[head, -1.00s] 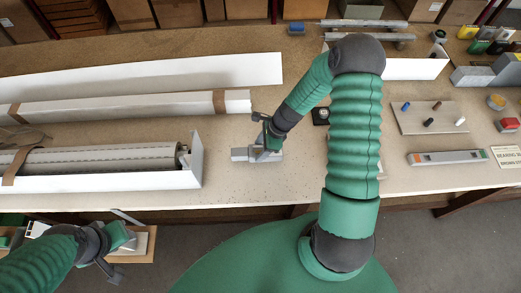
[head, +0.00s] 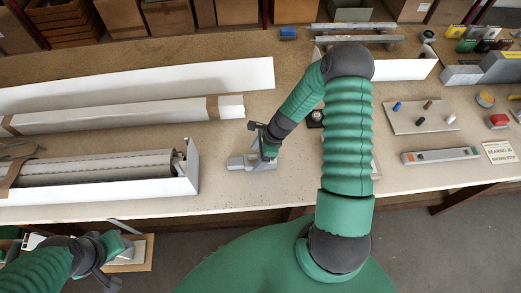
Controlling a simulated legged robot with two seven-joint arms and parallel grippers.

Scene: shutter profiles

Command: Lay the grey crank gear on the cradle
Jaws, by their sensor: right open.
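A light grey metal piece (head: 238,163) lies on the bench below my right gripper (head: 266,160). It looks like the cradle, with a block-like form, but my gripper covers part of it. I cannot tell the grey crank gear apart from it; the gear may be hidden at the fingers. My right gripper points down at the piece's right part, with its jaws open. My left gripper (head: 122,256) is at the lower left, in front of the bench edge, with its fingers spread and nothing seen between them.
A long white shutter box (head: 150,192) with a roller lies left of the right gripper. Long white profiles (head: 130,113) lie behind it. To the right are a pegboard plate (head: 425,125), a level (head: 440,156) and a sign (head: 499,152). Bare bench surrounds the grey piece.

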